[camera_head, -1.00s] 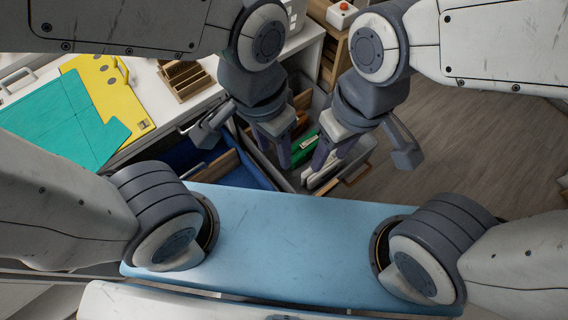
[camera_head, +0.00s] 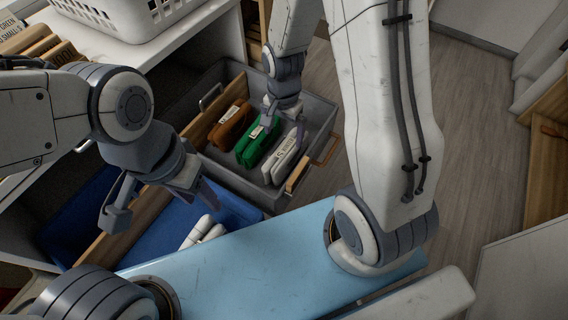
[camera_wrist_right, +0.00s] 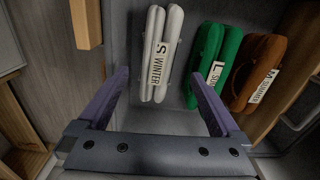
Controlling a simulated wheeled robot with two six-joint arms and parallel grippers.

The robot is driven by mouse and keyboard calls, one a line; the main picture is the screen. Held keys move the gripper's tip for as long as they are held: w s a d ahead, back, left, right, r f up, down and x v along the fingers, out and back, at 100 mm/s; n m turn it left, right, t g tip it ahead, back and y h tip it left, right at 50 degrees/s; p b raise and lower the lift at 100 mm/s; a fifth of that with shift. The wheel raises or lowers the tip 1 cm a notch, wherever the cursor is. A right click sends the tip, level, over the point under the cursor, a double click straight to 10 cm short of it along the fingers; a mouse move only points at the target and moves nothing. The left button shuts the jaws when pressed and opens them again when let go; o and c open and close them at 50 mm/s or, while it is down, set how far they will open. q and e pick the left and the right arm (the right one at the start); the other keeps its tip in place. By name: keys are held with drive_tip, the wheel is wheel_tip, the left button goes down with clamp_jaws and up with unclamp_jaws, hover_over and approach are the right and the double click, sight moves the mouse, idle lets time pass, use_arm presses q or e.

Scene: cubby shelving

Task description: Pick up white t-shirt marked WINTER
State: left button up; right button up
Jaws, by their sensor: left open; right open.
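The white t-shirt (camera_head: 282,158) stands folded in the grey drawer, at the right end of a row of folded shirts. In the right wrist view the white t-shirt (camera_wrist_right: 171,32) carries a label reading S WINTER. My right gripper (camera_head: 283,122) is above the drawer; in its wrist view the gripper (camera_wrist_right: 155,95) is open, with the white shirt ahead between its fingers and nothing held. My left gripper (camera_head: 160,204) is open over the blue drawer at the left, apart from the white shirt.
A green shirt (camera_head: 255,143) labelled L and a brown shirt (camera_head: 229,128) labelled M SUMMER stand beside the white one. The grey drawer (camera_head: 318,110) has a wooden handle (camera_head: 298,173). Other white items (camera_head: 203,232) lie in the blue drawer (camera_head: 230,205). A white basket (camera_head: 125,18) stands on the counter.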

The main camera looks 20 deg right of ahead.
sight(286, 147)
drive_tip(key=shift+m, duration=0.5)
drive_tip(key=f, duration=0.2)
drive_tip(key=f+b, duration=0.1)
drive_tip(key=f, duration=0.2)
drive_tip(key=d+f+b, duration=0.1)
drive_tip(key=f, duration=0.1)
drive_tip(key=shift+w+f, duration=0.15)
drive_tip(key=shift+w, duration=0.05)
wheel_tip(286, 147, down, 5)
drive_tip(key=shift+f+b, duration=0.15)
drive_tip(key=shift+b, duration=0.9)
drive_tip(key=c, duration=1.5)
drive_tip(key=shift+r, duration=0.2)
